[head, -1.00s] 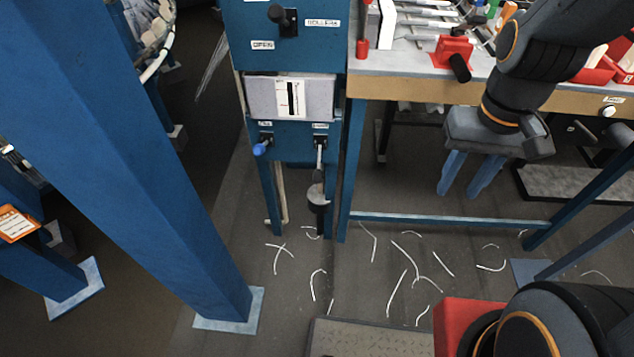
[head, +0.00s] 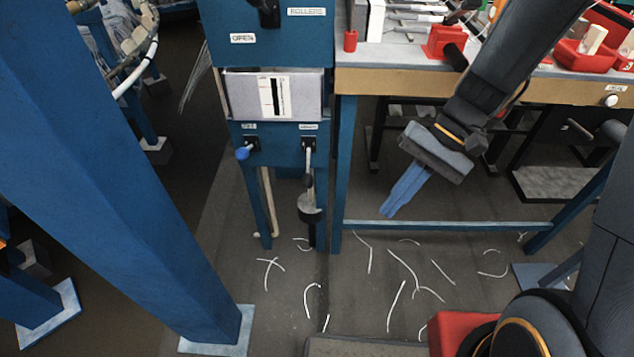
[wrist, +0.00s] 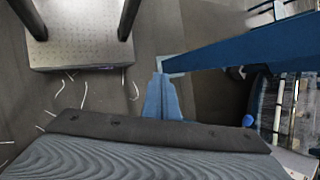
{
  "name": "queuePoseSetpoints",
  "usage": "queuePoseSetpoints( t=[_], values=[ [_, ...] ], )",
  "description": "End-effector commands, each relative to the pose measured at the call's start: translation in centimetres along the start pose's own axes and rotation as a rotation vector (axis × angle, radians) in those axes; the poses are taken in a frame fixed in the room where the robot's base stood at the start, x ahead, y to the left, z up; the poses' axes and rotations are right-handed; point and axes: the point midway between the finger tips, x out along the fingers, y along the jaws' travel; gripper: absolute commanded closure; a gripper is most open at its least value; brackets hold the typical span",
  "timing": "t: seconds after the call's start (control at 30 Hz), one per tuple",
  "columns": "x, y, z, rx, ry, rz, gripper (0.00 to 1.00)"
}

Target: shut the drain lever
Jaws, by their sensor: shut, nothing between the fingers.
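Two small levers sit side by side on the lower blue panel of the machine. The left one has a blue knob (head: 242,154); it also shows in the wrist view (wrist: 248,120). The right one (head: 308,160) hangs down, with a dark weight-like cylinder (head: 311,207) below it. The small labels above them are too blurred to read, so I cannot tell from them which is the drain lever. My gripper (head: 389,211) has blue fingers, shut and empty, pointing down and left. It is right of both levers and touches neither. The fingers also show in the wrist view (wrist: 159,82).
A blue table leg (head: 343,175) and a low crossbar (head: 440,225) stand near my gripper. The workbench edge (head: 480,85) is above it. A thick blue post (head: 130,190) stands at the left. White thread scraps lie on the open floor (head: 370,290).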

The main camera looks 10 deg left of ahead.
Motion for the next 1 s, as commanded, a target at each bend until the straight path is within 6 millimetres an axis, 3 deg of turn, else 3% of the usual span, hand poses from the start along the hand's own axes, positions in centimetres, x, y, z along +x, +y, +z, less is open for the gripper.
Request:
queuePoseSetpoints(
  t=[0.03, 0.3, 0.7, 0.83, 1.0],
  values=[
    [1.4, -0.2, -1.5, 0.011, -0.029, -0.054, 1.0],
    [5.5, -3.3, -8.2, 0.036, -0.109, -0.382, 1.0],
    [9.1, -5.0, -20.4, 0.044, -0.035, -0.869, 1.0],
    [9.5, -4.7, -23.1, 0.041, 0.011, -0.968, 1.0],
    [9.6, -4.5, -24.8, 0.038, 0.047, -1.03, 1.0]
  ],
)
